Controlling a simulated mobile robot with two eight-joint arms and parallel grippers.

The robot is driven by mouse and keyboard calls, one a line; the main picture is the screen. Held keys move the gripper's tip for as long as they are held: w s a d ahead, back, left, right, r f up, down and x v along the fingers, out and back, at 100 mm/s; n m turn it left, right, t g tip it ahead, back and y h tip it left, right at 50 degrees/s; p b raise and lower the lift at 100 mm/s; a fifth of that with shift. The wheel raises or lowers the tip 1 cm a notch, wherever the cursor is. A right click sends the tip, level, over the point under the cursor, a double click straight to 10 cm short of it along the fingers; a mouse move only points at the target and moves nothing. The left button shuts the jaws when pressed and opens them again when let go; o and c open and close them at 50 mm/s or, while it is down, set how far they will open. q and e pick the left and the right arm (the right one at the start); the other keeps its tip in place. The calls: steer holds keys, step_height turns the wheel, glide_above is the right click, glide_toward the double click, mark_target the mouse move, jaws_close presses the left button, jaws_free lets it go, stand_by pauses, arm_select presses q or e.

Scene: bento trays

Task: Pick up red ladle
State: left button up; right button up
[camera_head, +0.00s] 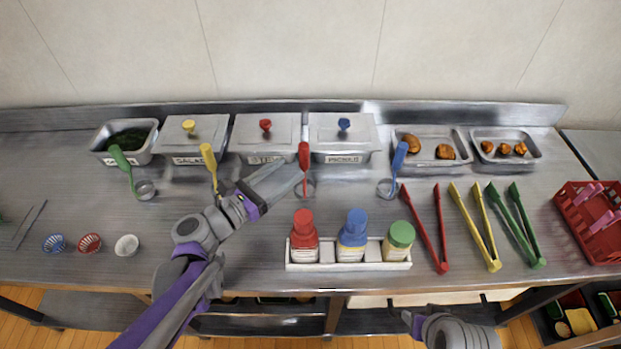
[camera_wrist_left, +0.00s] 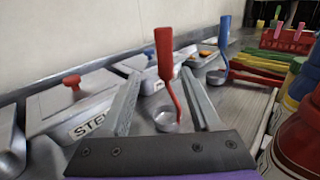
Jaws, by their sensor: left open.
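The red ladle (camera_head: 304,157) stands upright on the counter in front of the lidded bins, its handle up and its round metal bowl at the bottom. My left gripper (camera_head: 289,172) is open and reaches toward it from the left. In the left wrist view the red ladle (camera_wrist_left: 166,62) shows between the two open fingers (camera_wrist_left: 160,78), with its bowl on the counter between them. Whether a finger touches it I cannot tell.
A yellow ladle (camera_head: 209,160) and a blue ladle (camera_head: 398,160) stand either side, a green ladle (camera_head: 122,162) farther left. Lidded bins (camera_head: 267,150) line the back. A white bottle rack (camera_head: 347,266) is in front, with tongs (camera_head: 440,235) to its right.

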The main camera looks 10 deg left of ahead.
arm_select(q)
steer(key=x, duration=0.3)
steer(key=shift+w+d, duration=0.1)
steer(key=shift+d, duration=0.05)
steer(key=shift+d+f+x, duration=0.15)
steer(key=shift+x, duration=1.2)
steer(key=shift+d+f+x, duration=0.15)
steer(key=shift+x, duration=1.25)
steer(key=shift+s, duration=0.25)
jaws_close()
